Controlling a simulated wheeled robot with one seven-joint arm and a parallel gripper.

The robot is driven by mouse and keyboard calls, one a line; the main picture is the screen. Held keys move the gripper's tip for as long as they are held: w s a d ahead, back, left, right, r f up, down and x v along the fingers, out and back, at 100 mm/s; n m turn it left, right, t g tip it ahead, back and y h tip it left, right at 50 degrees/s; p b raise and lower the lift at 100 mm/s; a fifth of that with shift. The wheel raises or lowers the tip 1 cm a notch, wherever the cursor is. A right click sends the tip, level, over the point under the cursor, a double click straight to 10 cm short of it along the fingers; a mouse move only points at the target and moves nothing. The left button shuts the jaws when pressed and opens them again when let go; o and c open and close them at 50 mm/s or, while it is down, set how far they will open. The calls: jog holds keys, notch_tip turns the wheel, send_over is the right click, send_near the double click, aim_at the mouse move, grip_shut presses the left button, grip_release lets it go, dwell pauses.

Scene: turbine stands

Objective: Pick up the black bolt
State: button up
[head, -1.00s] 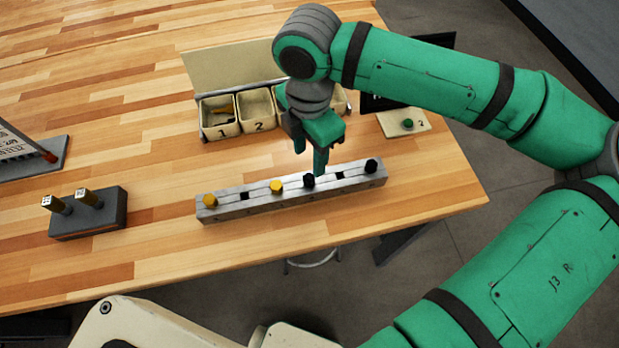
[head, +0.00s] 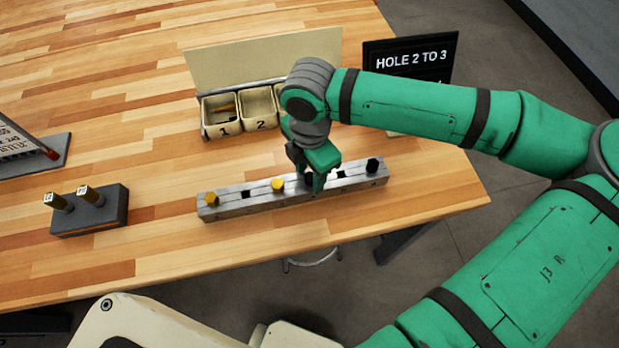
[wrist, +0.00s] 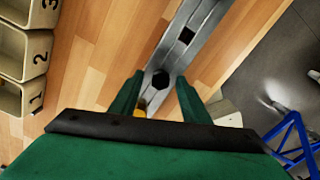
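A black bolt (head: 308,179) stands in the grey metal bar (head: 237,206), largely hidden behind my gripper's fingers in the head view. In the wrist view the bolt's dark hexagonal head (wrist: 160,79) shows between the fingertips. My gripper (head: 316,184) is low over the bar with its green fingers apart, one on each side of the bolt. In the wrist view my gripper (wrist: 157,88) has a gap around the bolt head. A second black bolt (head: 373,165) stands at the bar's right end.
A dark block with two pegs (head: 90,213) is at left.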

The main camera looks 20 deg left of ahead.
aim_at(310, 177)
jog(key=shift+w+d, duration=0.1)
grip_shut()
notch_tip(310, 177, up, 10)
dwell(0.6)
jog(key=c, duration=0.7)
grip_release()
grip_shut()
